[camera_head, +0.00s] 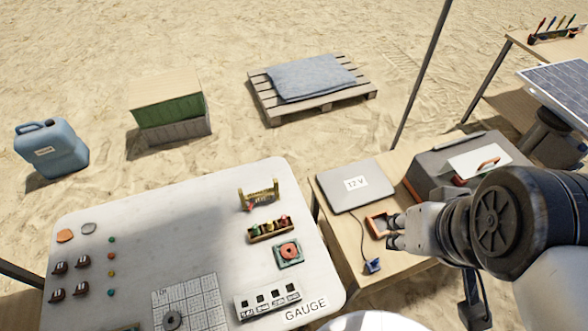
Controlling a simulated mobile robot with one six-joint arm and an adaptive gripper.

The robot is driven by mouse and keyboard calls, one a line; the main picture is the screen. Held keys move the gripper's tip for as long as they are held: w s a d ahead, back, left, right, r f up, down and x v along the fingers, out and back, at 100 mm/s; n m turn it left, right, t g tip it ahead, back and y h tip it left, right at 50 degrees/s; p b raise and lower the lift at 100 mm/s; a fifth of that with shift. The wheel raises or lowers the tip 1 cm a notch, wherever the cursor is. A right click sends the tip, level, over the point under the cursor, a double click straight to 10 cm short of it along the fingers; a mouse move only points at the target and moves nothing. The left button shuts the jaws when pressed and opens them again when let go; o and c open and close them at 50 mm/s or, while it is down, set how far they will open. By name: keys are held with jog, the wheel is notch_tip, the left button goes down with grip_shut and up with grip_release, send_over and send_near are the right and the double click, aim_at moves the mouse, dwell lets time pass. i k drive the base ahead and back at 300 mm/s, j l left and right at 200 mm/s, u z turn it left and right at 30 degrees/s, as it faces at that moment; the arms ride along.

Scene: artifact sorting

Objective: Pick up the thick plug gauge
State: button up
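I cannot pick out the thick plug gauge for certain at this size. A brass-coloured rack (259,194) with small parts, one of them red, stands on the white table. Just in front of it is a small wooden holder (270,230) with red, yellow and green pieces. Near the printed word GAUGE lies a pale block (267,301) with dark square openings and small labels. My gripper (391,232) is at the right, over the wooden side table, well apart from these things. It points left beside an orange-rimmed item. I see nothing in it, but its finger gap is unclear.
The white table (110,222) also holds a green tray (288,253) with a red ring, a grid sheet (190,300) and several small parts at left. The side table carries a grey 12 V case (355,185), an orange-rimmed item (376,225) and a toolbox (440,168).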

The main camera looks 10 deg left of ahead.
aim_at(284, 222)
jog(key=j+u, duration=0.1)
jog(key=u, duration=0.8)
